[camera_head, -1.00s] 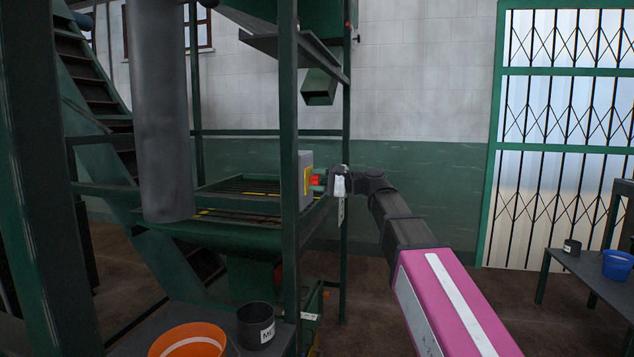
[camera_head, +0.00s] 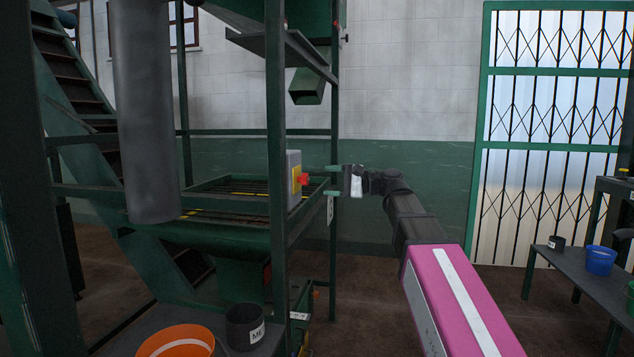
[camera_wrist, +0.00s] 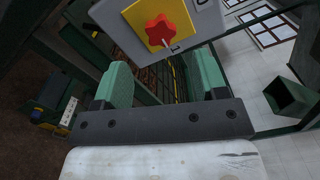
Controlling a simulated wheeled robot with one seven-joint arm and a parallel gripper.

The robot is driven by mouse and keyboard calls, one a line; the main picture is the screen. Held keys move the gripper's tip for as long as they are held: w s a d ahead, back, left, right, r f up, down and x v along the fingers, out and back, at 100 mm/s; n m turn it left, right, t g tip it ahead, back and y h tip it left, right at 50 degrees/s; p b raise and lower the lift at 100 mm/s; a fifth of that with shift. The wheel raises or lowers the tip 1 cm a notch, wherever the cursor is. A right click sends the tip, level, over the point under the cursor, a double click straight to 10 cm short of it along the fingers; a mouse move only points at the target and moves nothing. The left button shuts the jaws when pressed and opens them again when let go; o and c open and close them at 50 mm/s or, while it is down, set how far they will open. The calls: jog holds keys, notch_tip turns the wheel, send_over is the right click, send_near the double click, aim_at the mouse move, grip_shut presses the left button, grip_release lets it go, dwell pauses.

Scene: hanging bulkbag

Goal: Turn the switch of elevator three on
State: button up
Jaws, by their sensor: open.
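The switch is a red star-shaped knob (camera_head: 303,180) on a yellow plate, on the side of a grey box (camera_head: 293,168) fixed to the green frame. In the wrist view the red knob (camera_wrist: 160,28) is at the top centre, beyond the fingertips. My gripper (camera_head: 331,181) is open and empty, with green fingers, a short gap right of the knob. The fingers also show in the wrist view (camera_wrist: 160,70), spread apart below the knob.
Green posts (camera_head: 276,130) stand left of the box. A small white sign (camera_head: 330,208) hangs below my gripper. An orange bucket (camera_head: 177,342) and a dark pot (camera_head: 244,326) stand at lower left. A bench with a blue bucket (camera_head: 600,260) is at right.

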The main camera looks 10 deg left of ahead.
jog(key=shift+s+d, duration=0.1)
jog(key=shift+d, duration=1.2)
jog(key=d+f+t+h, duration=0.1)
jog(key=d+f+h, duration=0.3)
jog(key=f, duration=1.1)
jog(key=d+f+t+h, duration=0.1)
jog(key=d+f+h, duration=0.3)
jog(key=f, duration=1.2)
jog(key=s+d+f+n+g+h, duration=0.1)
jog(key=s+d+f+n+h, duration=0.1)
jog(key=s+d+f+h, duration=0.3)
jog(key=s+d+f+n+g+h, duration=0.2)
jog(key=s+d+f+h, duration=0.3)
jog(key=f, duration=1.5)
jog(key=s+d, duration=0.3)
jog(key=d, duration=0.4)
jog(key=shift+s+d+n, duration=0.15)
jog(key=shift+n, duration=0.15)
jog(key=shift+f, duration=0.1)
